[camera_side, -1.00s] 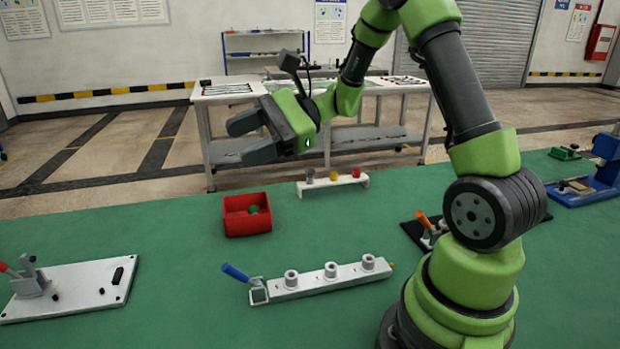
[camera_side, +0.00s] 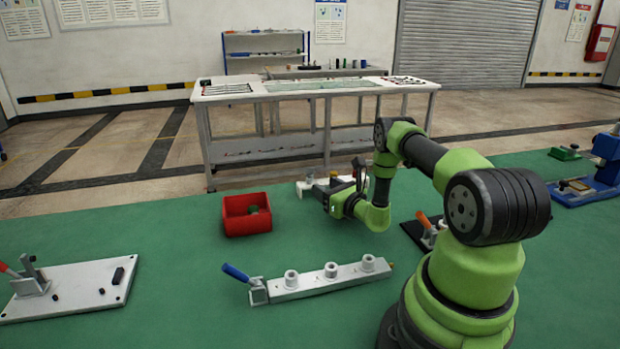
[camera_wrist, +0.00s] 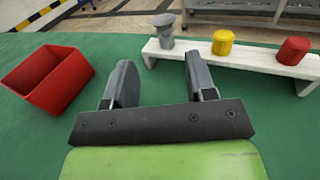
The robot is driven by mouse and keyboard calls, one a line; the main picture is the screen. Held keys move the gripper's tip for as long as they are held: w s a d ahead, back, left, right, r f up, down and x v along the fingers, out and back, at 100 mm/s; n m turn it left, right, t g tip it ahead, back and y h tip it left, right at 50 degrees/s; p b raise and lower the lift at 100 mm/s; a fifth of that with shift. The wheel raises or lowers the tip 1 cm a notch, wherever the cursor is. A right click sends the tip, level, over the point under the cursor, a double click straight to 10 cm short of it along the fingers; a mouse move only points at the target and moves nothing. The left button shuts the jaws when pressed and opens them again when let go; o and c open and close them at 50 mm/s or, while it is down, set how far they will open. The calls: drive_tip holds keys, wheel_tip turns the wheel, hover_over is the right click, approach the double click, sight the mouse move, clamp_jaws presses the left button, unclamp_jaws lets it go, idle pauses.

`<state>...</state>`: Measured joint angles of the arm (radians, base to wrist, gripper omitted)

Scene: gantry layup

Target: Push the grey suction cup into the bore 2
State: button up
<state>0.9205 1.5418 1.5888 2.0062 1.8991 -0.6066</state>
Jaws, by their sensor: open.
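The grey suction cup (camera_wrist: 164,31) stands on the left end of a white rack (camera_wrist: 250,60) in the wrist view, beside a yellow cup (camera_wrist: 222,41) and a red cup (camera_wrist: 293,49). My gripper (camera_wrist: 160,72) is open and empty, with the grey cup beyond its fingertips and apart from them. In the side view the grey cup (camera_side: 309,180) shows small on the rack, and my arm hides the rack's right part. A white block (camera_side: 330,279) with three raised round bores stands on the green table. I see no numbers on the bores.
A red box (camera_side: 247,215) stands left of the rack. A blue-handled clamp (camera_side: 250,285) is at the bore block's left end. A white plate with a red-handled clamp (camera_side: 70,290) lies far left. Green table between them is clear.

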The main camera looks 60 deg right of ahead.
sight(312, 177)
drive_tip(key=shift+d+x, duration=0.15)
drive_tip(key=shift+x, duration=1.45)
drive_tip(key=shift+d+x, duration=0.15)
drive_tip(key=shift+x, duration=1.5)
drive_tip(key=shift+s, duration=0.15)
drive_tip(key=c, duration=0.8)
